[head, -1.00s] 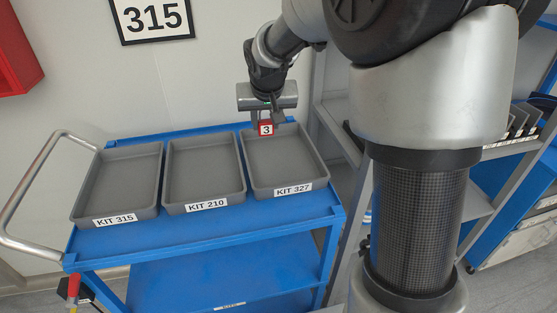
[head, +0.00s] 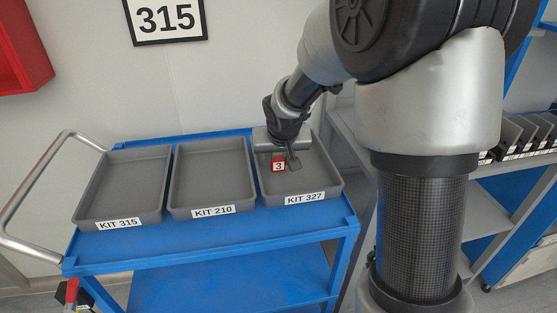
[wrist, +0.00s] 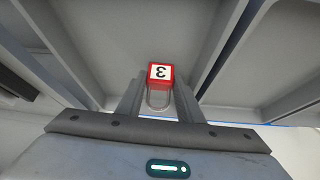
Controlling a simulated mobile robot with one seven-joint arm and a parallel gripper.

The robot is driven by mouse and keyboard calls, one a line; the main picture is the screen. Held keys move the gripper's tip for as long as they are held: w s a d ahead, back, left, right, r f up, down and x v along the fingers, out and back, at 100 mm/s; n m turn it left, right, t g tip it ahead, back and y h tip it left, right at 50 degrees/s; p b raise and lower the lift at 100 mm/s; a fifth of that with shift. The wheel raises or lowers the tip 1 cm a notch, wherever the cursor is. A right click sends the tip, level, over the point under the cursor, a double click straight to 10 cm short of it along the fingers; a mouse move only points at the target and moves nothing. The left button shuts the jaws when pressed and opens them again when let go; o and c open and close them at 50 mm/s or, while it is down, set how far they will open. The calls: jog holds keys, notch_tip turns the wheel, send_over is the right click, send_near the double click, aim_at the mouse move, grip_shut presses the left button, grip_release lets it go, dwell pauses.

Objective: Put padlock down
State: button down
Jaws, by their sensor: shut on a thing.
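The padlock (head: 278,166) has a red body with a white label reading 3. In the wrist view the padlock (wrist: 160,74) shows its grey shackle between the two fingers. My gripper (head: 285,162) is shut on the padlock, and it also shows in the wrist view (wrist: 158,98). In the head view the padlock is over the tray labelled KIT 327 (head: 335,178), the right one of three grey trays. The tray is otherwise empty as far as it shows. I cannot tell whether the padlock touches the tray floor.
The tray KIT 210 (head: 212,208) and the tray KIT 315 (head: 120,221) stand to the left, both empty. All are on a blue cart (head: 215,232) with a metal handle (head: 38,185). Grey shelving (head: 487,222) stands at the right. A wall sign (head: 167,18) reads 315.

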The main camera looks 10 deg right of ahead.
jog(key=c, duration=1.2)
grip_release()
jog(key=shift+f, duration=0.1)
